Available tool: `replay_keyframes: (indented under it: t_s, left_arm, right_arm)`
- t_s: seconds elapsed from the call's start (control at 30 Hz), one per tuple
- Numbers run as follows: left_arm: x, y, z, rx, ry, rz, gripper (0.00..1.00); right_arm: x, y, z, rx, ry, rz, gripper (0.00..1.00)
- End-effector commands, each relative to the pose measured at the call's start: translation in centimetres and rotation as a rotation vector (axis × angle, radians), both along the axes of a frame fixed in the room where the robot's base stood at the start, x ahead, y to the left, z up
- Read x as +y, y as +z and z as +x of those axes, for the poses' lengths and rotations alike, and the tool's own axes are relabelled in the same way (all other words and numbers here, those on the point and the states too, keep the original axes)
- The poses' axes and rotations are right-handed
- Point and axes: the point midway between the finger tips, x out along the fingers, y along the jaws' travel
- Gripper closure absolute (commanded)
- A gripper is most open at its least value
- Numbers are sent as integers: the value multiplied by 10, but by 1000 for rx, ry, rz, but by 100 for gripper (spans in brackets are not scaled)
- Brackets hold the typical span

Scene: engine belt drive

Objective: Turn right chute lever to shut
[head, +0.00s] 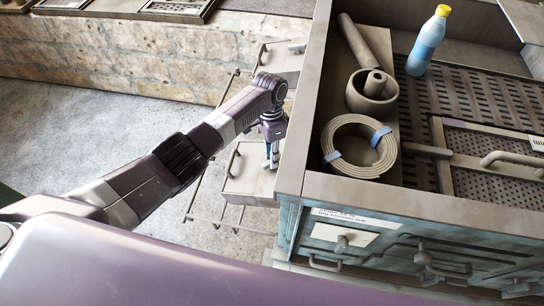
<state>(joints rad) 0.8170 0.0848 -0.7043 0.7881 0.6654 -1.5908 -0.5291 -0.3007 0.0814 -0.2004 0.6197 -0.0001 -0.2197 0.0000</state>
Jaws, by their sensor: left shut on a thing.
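My left gripper (270,158) points down beside the left side of the bench, at a grey box-like unit (248,180) with thin rails and handles. Its fingers are shut on a small part there. The gripper and the bench edge hide most of that part, so I cannot tell whether it is the right chute lever or how it is turned. A second grey unit (286,57) stands farther back, partly behind my left arm. My right gripper is not in view.
The bench (292,165) has a raised rim. Floor at left is clear.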

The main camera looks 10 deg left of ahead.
Motion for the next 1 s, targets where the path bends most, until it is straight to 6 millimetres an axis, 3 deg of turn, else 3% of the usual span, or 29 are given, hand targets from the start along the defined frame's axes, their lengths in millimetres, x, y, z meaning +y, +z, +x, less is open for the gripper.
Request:
replay_keyframes:
  t_s: [0.6,1.0]
  left_arm:
    - [2,0,3,160,557,-2,100]
    - [3,1,4,230,812,-2,100]
  right_arm:
    - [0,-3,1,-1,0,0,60]
    - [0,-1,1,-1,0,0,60]
